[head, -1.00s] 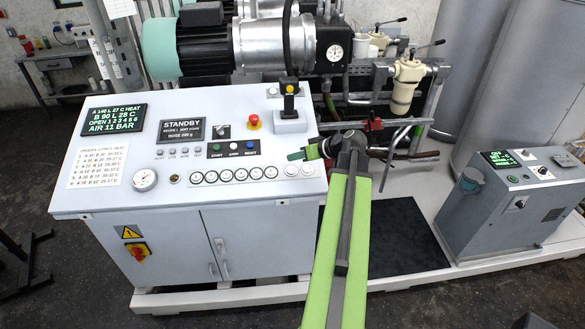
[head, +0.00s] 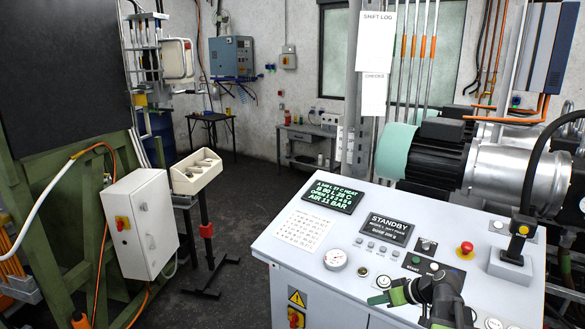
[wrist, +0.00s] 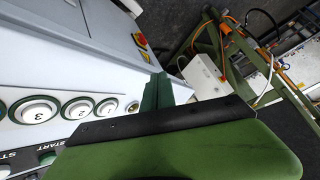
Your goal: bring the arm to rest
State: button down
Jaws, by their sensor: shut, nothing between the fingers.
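My gripper (head: 376,299) shows at the bottom of the head view, its green fingertips pointing left. It appears over the front edge of the white control console (head: 285,240), just below the round dial gauge (head: 335,259). Its fingers are shut with nothing between them. In the wrist view the green fingers (wrist: 160,92) reach past the console's row of numbered round buttons (wrist: 77,107). I cannot tell the exact gap between gripper and console. Most of my arm is below the head view.
A white box (head: 142,225) on a green frame stands at left. A beige pedestal box (head: 196,172) stands beside it. Dark floor lies open between these and the console.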

jog(key=s+a+f+n+g+h+b, duration=0.1)
jog(key=s+a+f+g, duration=0.25)
jog(key=a, duration=0.55)
jog(key=s+a+f+n+g+h+b, duration=0.15)
jog(key=a+f, duration=0.35)
jog(key=a, duration=0.5)
jog(key=s+d+f+m+g+h, duration=0.1)
jog(key=s+d+m+h, duration=0.3)
jog(key=s+d+m, duration=0.1)
jog(key=shift+s+d+f+m+g+p, duration=0.2)
jog(key=shift+m+g+p, duration=0.2)
jog(key=shift+m, duration=0.35)
jog(key=shift+d, duration=0.1)
